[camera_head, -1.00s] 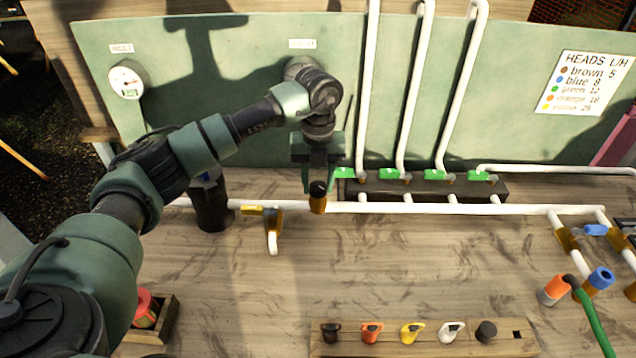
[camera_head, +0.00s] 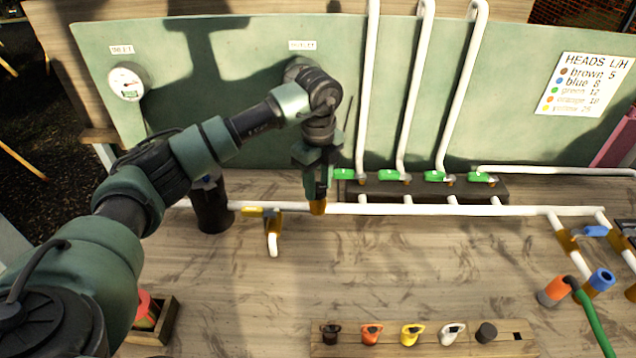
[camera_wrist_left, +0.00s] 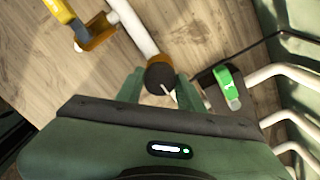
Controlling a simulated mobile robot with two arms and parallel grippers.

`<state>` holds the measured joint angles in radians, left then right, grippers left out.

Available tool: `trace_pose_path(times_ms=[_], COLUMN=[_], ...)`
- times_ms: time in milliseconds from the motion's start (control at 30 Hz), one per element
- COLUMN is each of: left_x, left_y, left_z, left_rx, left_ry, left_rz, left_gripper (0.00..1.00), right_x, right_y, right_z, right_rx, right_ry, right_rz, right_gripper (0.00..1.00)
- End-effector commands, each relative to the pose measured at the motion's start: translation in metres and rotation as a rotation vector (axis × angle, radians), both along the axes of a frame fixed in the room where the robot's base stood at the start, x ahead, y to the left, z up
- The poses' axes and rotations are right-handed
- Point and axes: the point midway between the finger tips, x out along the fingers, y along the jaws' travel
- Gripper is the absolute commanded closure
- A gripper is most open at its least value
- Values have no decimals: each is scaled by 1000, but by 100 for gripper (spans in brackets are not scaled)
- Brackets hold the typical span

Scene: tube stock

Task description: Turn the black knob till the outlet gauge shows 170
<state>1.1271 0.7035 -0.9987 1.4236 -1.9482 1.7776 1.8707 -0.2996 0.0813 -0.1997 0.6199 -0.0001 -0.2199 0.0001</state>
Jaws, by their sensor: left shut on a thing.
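The black knob (camera_wrist_left: 160,76) sits on a brass regulator body (camera_head: 317,208) in the white pipe. It has a small pale mark on its top. In the wrist view my left gripper (camera_wrist_left: 158,88) has one finger on each side of the knob and is shut on it. In the head view the gripper (camera_head: 318,190) points down at the regulator and its fingers cover the knob. The outlet gauge on the green panel (camera_head: 235,75) is hidden behind my left arm, below a small label (camera_head: 303,45), so its reading cannot be seen. My right gripper is out of view.
Another gauge (camera_head: 127,82) hangs at the panel's left. A yellow-handled valve (camera_head: 262,211) is left of the regulator. Green-handled valves (camera_head: 394,175) on a dark block stand close on the right. A rack of coloured heads (camera_head: 418,345) lies in front; the wood between is clear.

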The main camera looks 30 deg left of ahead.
Motion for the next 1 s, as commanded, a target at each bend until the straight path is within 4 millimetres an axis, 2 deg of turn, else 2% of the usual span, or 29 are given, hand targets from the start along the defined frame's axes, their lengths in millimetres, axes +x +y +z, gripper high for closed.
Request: trace_pose_path(times_ms=[633, 667, 733, 1000], left_x=[1, 1, 1, 0], left_y=[1, 1, 1, 0], left_z=[2, 2, 2, 1], left_rx=[1, 1, 1, 0], left_ry=[-5, -5, -4, -2], left_rz=[55, 55, 55, 54], left_gripper=[100, 60, 41, 41], right_x=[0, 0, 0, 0], right_y=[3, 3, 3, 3], right_z=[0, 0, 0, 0], right_rx=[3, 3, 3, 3], right_ry=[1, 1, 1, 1], right_rz=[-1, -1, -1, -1], right_gripper=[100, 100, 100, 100])
